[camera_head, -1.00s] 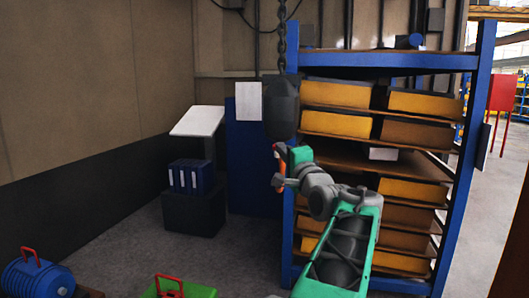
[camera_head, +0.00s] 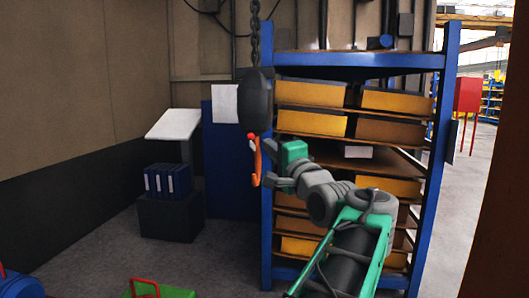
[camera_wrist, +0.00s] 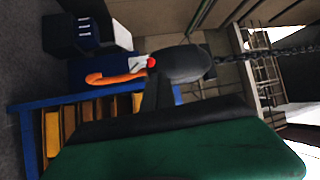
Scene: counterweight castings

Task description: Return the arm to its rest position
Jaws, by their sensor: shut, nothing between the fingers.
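My gripper (camera_head: 268,146) is at the end of my raised arm, which reaches in from the lower right in the head view. It is shut and empty. In the wrist view its dark finger part (camera_wrist: 156,94) juts from a large green surface. An orange hook (camera_head: 258,164) hangs from a dark hoist block (camera_head: 256,100) on a chain, just left of my gripper in the head view. The hook also shows in the wrist view (camera_wrist: 110,77). I cannot tell the depth gap between gripper and hook.
A blue rack (camera_head: 440,150) with yellow and brown bins stands behind my arm. At left are a dark box with blue binders (camera_head: 167,181) and a tilted white panel (camera_head: 172,124). A green item with a red handle (camera_head: 160,291) is at the bottom edge. Open floor (camera_head: 100,240) lies at left.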

